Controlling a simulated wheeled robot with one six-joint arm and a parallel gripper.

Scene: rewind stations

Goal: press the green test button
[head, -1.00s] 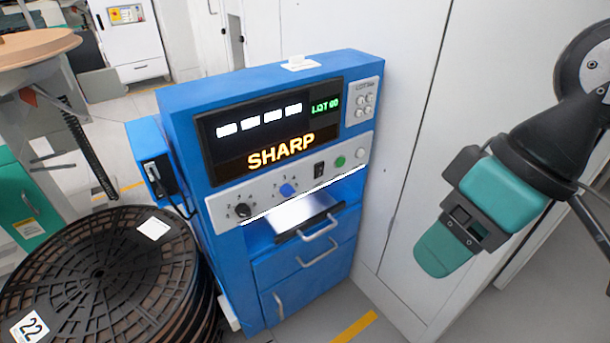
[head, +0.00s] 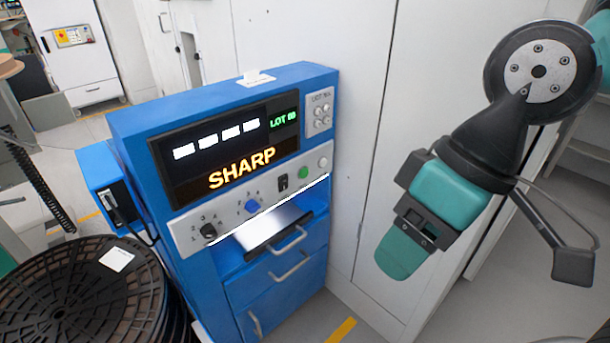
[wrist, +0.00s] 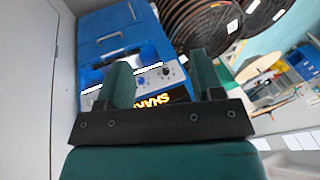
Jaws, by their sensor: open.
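The green test button (head: 303,172) is a small round knob on the grey control strip of the blue station (head: 150,122). It sits between a black rocker switch (head: 283,183) and a white round button (head: 322,162). My gripper (head: 396,262) hangs to the right of the station, in front of the white wall panel, apart from the button. In the wrist view my gripper (wrist: 160,80) shows two spread teal fingers with nothing between them. The blue station (wrist: 92,52) shows upside down beyond the fingers; I cannot make out the green button there.
A black dial (head: 208,231) and a blue dial (head: 252,206) share the strip. A display above reads SHARP. Drawers with handles (head: 291,264) are below. Black reels (head: 82,290) stand at the left. White panels (head: 375,130) border the right; open floor lies in front.

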